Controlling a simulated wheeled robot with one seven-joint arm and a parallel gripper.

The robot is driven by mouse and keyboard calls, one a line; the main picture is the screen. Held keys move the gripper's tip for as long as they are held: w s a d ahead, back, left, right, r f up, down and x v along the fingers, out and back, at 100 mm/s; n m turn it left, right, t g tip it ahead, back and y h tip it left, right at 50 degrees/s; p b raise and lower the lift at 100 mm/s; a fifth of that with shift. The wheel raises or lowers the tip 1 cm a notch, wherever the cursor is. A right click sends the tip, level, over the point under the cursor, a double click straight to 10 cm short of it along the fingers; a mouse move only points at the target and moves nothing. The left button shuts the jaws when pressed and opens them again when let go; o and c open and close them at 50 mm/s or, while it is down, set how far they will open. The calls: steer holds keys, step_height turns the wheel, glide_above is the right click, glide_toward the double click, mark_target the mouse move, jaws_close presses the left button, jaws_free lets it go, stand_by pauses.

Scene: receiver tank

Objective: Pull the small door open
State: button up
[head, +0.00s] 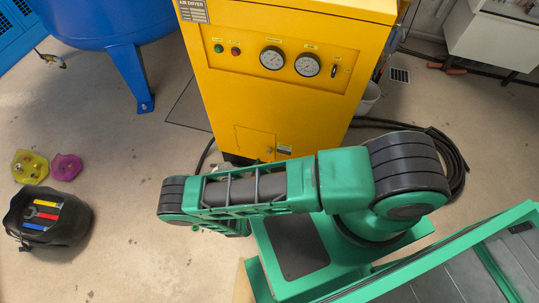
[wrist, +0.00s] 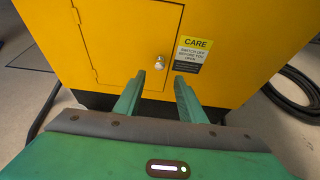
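The small door (head: 255,142) is a yellow panel low on the front of the yellow air dryer cabinet (head: 290,100). In the wrist view the small door (wrist: 125,40) looks closed, with hinges on its left edge and a small metal knob (wrist: 160,63) near its lower right. My gripper (wrist: 158,82) has its two green fingers apart, with nothing between them. The fingertips are just below the knob in the wrist view, one to each side; I cannot tell how far short of it they are. In the head view my arm hides the gripper.
A CARE label (wrist: 193,53) is right of the door. Black hose (wrist: 290,98) coils on the floor at the right. A blue tank (head: 100,20) stands at the left, a black tool bag (head: 68,228) and two small colourful items (head: 30,167) lie on open floor.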

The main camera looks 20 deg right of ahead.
steer(key=x, duration=0.8)
steer(key=shift+w, duration=0.15)
steer(key=shift+d, duration=0.1)
